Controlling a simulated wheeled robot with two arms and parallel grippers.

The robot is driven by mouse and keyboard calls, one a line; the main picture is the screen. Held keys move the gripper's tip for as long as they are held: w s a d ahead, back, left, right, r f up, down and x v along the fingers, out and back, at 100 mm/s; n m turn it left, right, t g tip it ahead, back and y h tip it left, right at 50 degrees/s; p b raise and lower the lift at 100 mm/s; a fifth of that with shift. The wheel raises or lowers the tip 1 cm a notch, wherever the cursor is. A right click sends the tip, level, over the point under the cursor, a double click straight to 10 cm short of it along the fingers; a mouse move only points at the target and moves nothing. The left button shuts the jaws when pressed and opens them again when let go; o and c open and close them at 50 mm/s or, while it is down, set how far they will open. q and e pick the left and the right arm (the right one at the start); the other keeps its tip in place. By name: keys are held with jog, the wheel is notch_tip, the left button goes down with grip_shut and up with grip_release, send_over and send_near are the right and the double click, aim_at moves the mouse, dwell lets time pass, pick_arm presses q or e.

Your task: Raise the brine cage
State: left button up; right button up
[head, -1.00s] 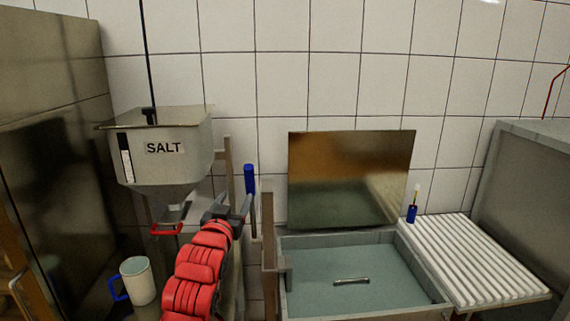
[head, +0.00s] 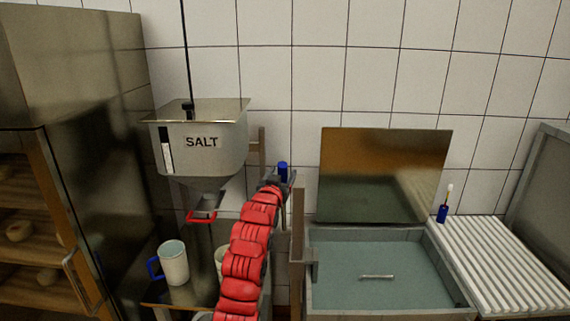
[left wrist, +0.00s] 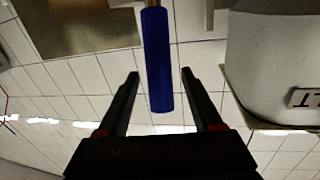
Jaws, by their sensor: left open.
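A blue handle (head: 282,167) stands upright beside the wooden post, left of the brine tank (head: 390,235). My left gripper (head: 281,180) is open at the handle and hides its lower part in the head view. In the left wrist view the blue handle (left wrist: 157,55) lies between the two spread fingers of my left gripper (left wrist: 160,76); I cannot tell whether they touch it. The tank holds greenish liquid with a short metal bar (head: 377,277) showing in it. No cage shows clearly. My right gripper is not in view.
A salt hopper (head: 202,150) with a red handle (head: 202,217) hangs left of my arm. A mug (head: 173,262) stands below it. A ribbed white draining board (head: 500,265) with a small brush (head: 443,210) is right of the tank. A metal panel (head: 385,175) stands behind the tank.

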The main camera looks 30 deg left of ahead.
pick_arm(q)
jog(key=p+x, duration=0.1)
jog(key=x, duration=0.2)
jog(key=shift+r, duration=0.1)
jog(key=shift+w+a, duration=0.15)
jog(key=shift+w, duration=0.35)
jog(key=shift+c, duration=0.2)
grip_shut()
dwell(0.9)
